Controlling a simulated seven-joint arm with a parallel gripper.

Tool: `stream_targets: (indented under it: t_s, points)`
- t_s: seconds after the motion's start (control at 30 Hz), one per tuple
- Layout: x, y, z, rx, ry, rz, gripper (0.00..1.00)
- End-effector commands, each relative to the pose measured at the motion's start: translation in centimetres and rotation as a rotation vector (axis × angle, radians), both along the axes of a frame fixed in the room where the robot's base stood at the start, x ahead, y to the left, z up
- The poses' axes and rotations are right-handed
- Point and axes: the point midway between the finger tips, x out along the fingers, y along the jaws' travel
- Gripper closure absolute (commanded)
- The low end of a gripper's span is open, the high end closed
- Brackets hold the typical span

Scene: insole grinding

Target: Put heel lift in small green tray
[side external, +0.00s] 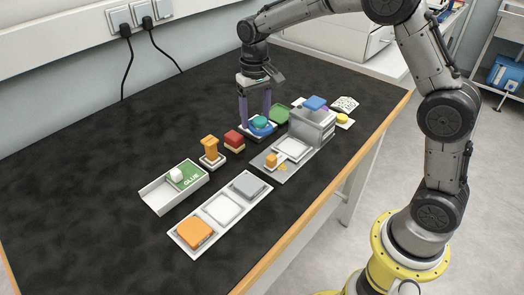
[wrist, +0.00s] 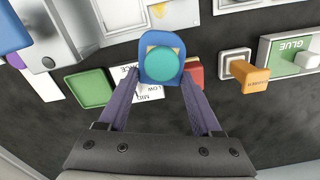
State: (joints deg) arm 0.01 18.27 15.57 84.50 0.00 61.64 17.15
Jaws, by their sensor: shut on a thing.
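A blue, rounded piece with a round teal top, which I take to be the heel lift (wrist: 161,38), is between my fingertips in the wrist view. My gripper (wrist: 163,76) is shut on it, one finger on each side. In the side view my gripper (side external: 257,121) points down, with the blue and teal piece (side external: 262,124) low between the fingers, over a white card. I cannot tell whether it touches the card. The small green tray (side external: 281,113) lies just right of my gripper in the side view. It also shows at the left in the wrist view (wrist: 88,88) and looks empty.
A red block (side external: 234,140) and an orange stamp (side external: 211,150) stand left of my gripper. A grey machine (side external: 312,123) with a blue top is to the right. A green glue box (side external: 186,174) and a white tray with orange and grey blocks (side external: 222,208) lie in front.

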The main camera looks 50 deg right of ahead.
Motion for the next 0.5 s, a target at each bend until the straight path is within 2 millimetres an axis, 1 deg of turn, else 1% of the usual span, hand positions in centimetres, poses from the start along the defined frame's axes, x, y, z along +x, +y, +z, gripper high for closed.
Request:
stream_targets:
  t_s: [0.1,0.27,0.37,0.5]
  points:
    - [-0.1,0.0,0.2,0.000,0.009,-0.020,0.94]
    - [0.8,-0.4,1.2,-0.001,0.004,-0.066,0.94]
    - [1.6,-1.5,1.7,0.000,0.003,-0.113,0.94]
    - [2.9,-3.8,2.3,0.000,0.001,-0.192,0.94]
